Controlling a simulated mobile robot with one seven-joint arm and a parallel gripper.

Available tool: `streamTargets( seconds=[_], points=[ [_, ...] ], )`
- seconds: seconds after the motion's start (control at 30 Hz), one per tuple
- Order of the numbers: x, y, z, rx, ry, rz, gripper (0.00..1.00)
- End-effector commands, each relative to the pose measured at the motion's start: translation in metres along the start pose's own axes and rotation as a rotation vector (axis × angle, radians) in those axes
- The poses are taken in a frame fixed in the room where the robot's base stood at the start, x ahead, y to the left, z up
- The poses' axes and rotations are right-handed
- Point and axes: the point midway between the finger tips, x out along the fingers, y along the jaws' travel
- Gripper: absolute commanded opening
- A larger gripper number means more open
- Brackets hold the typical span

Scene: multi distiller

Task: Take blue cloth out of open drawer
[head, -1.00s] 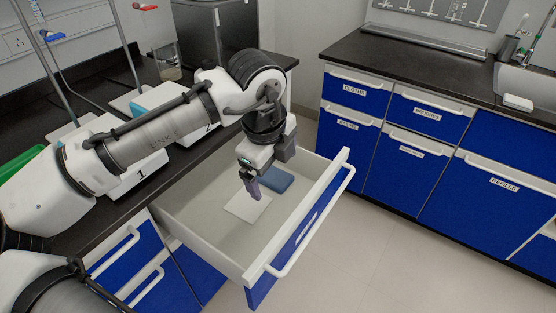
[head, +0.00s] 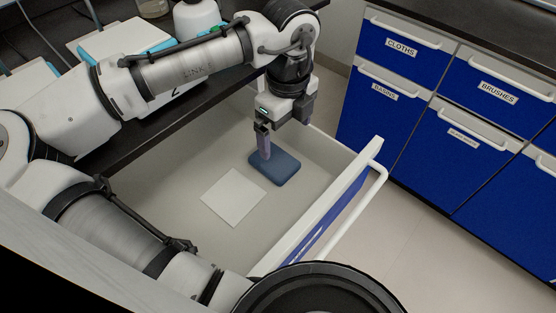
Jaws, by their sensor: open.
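The open drawer (head: 322,208) has a blue front and a pale inside. The blue cloth (head: 284,172) lies in it as a flat, folded pad. A white square sheet (head: 234,197) lies on the drawer floor, to the left of the cloth and nearer the camera. My gripper (head: 266,156) points down into the drawer, with its fingers over the left part of the cloth. It is open and holds nothing; I cannot tell whether the fingertips touch the cloth.
The drawer's front panel with its white handle (head: 352,222) stands out into the room. The dark counter (head: 125,148) lies on the left behind the arm. Blue cabinets with labelled drawers, one marked cloths (head: 401,48), stand at right. Bare floor lies between.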

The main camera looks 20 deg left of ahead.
Motion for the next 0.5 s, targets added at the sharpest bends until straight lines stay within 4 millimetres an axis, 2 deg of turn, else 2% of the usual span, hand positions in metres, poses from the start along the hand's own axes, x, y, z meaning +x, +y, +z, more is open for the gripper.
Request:
streamTargets(
  seconds=[0.1, 0.3, 0.5],
  points=[
    [0.025, 0.001, 0.0, 0.0, 0.001, 0.003, 0.98],
    [0.061, 0.0, 0.0, 0.0, 0.0, 0.002, 0.98],
    [0.075, 0.0, 0.0, 0.001, 0.0, 0.0, 0.98]
  ],
)
